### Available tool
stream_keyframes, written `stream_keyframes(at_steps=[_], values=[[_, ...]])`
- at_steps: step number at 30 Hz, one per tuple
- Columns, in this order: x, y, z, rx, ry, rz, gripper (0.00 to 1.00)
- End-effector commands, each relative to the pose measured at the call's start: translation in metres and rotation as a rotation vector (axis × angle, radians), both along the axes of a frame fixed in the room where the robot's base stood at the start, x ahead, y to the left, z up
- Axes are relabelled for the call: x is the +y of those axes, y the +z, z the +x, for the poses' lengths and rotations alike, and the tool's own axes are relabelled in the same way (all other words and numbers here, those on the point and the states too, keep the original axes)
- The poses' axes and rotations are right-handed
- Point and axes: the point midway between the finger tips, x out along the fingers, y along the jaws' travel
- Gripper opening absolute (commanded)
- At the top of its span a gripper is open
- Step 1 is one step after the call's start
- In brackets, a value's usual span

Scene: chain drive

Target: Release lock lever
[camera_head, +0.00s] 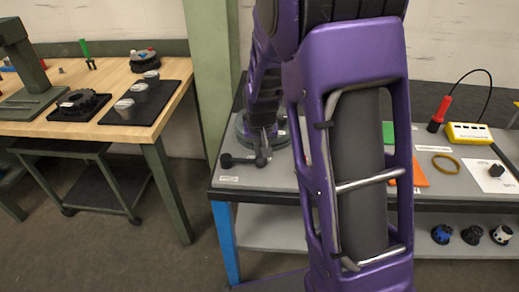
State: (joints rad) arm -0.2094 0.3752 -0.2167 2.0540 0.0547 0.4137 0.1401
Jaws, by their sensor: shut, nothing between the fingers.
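A dark lever (240,159) with rounded knob ends lies low at the left front of the grey bench, close to a round dark grey base. I take it to be the lock lever, but it carries no readable label. My gripper (267,143) points down just above and behind the lever's right end. Its fingers look small and closed, with nothing held. I cannot tell whether they touch the lever. My purple arm covers the middle of the view and hides much of the bench behind it.
The grey bench (282,181) has a yellow meter (468,133), a red probe (440,108) and a yellow ring (446,163) at right. Several small round parts sit on its lower shelf. A green post (214,70) stands behind. A wooden table (120,128) with black trays is at left.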

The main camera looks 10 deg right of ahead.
Motion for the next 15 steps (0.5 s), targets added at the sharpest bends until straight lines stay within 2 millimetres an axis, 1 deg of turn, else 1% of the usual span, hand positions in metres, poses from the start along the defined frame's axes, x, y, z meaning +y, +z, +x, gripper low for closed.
stream_keyframes(at_steps=[8, 15], values=[[0.001, 0.001, -0.005, 0.002, -0.046, 0.0, 0.0], [0.005, 0.002, -0.017, 0.003, -0.163, -0.001, 0.0]])
